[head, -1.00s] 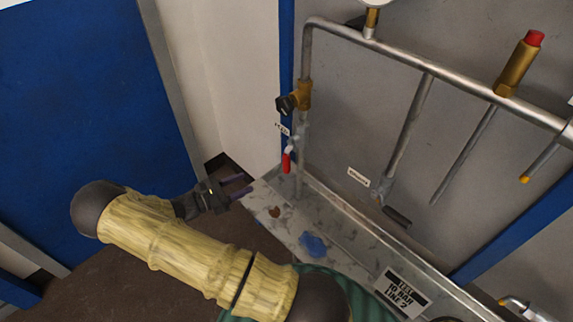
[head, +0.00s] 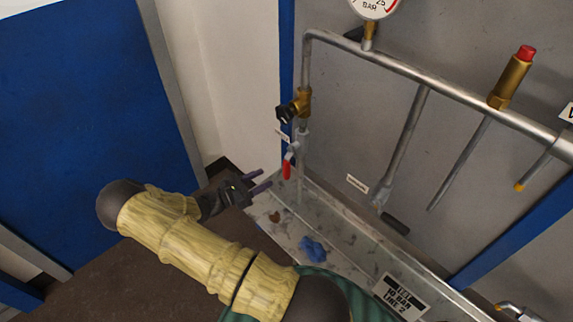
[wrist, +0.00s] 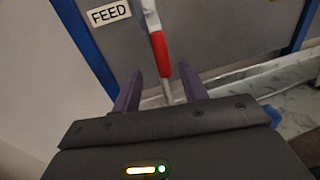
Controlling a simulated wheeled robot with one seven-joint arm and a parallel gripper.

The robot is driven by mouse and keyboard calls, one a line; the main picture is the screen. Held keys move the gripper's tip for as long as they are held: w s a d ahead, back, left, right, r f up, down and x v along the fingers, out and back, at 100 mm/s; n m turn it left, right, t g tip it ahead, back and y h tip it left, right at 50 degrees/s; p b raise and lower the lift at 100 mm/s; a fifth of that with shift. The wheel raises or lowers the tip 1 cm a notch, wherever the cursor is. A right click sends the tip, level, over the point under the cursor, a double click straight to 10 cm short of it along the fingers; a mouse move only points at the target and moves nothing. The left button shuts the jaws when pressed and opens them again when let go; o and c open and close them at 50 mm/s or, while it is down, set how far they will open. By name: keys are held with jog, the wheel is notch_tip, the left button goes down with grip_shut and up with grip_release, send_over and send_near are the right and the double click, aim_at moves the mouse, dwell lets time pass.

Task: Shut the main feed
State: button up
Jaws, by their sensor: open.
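The feed valve's lever has a red grip (head: 287,169) and hangs down along the vertical pipe at the left of the panel in the head view. In the wrist view the red grip (wrist: 160,54) stands ahead of my gripper, seen between its fingertips. A "FEED" label (wrist: 109,14) is to its left. My gripper (head: 262,181) is open and empty, a little left of and below the red grip, apart from it. Its two purple fingers (wrist: 162,88) point toward the pipe.
Above the lever a brass valve with a black knob (head: 293,108) sits on the same pipe. A pressure gauge (head: 374,6) and a red-capped brass fitting (head: 512,78) are on the top pipe. A metal tray (head: 335,222) with a blue rag (head: 313,247) lies below.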

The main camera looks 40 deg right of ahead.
aim_at(286, 167)
jog(key=d+p, duration=0.1)
jog(key=d, duration=0.5)
jog(key=s+d+p, duration=0.1)
jog(key=d, duration=0.3)
jog(key=shift+s+p, duration=0.1)
jog(key=shift+p, duration=0.25)
grip_shut()
